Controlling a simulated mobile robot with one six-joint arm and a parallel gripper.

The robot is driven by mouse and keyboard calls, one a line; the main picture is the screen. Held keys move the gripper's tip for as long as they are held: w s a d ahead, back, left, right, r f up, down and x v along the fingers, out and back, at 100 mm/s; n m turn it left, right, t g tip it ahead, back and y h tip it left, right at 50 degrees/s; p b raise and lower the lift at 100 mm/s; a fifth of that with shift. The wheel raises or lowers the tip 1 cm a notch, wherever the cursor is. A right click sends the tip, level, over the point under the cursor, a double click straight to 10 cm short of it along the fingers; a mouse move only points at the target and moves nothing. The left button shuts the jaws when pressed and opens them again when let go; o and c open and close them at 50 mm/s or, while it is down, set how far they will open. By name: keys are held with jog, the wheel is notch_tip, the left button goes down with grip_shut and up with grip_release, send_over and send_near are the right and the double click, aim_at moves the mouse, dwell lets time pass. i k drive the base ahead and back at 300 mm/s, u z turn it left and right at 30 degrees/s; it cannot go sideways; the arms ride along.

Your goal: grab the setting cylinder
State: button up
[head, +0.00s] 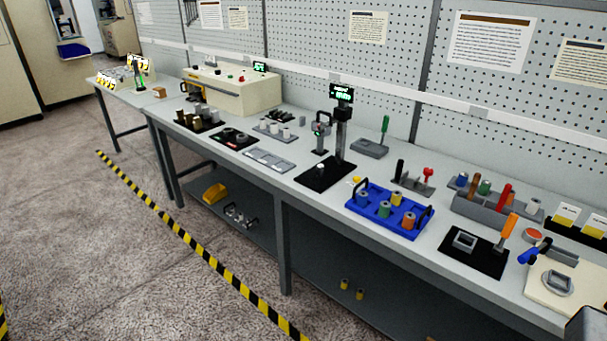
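No label marks the setting cylinder, so I cannot tell for certain which part it is. A small grey cylinder (320,171) stands on the black base plate (318,183) of a gauge stand (340,138) with a green-lit display, mid-bench. Other grey cylinders (287,132) stand in a light grey rack behind and to the left. My gripper's fingers are not in view; a dark shape in the bottom right corner may be part of my arm.
A blue tray (366,211) with coloured spools, a grey tool block (472,207) and a black mat (454,259) fill the bench's right half. A beige machine (232,92) stands at the back left. Floor left of the striped tape (178,226) is clear.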

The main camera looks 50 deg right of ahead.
aim_at(320, 168)
jog(key=z, duration=0.1)
jog(key=k, duration=0.2)
jog(key=u, duration=3.1)
jog(key=k, duration=0.75)
jog(key=z, duration=0.05)
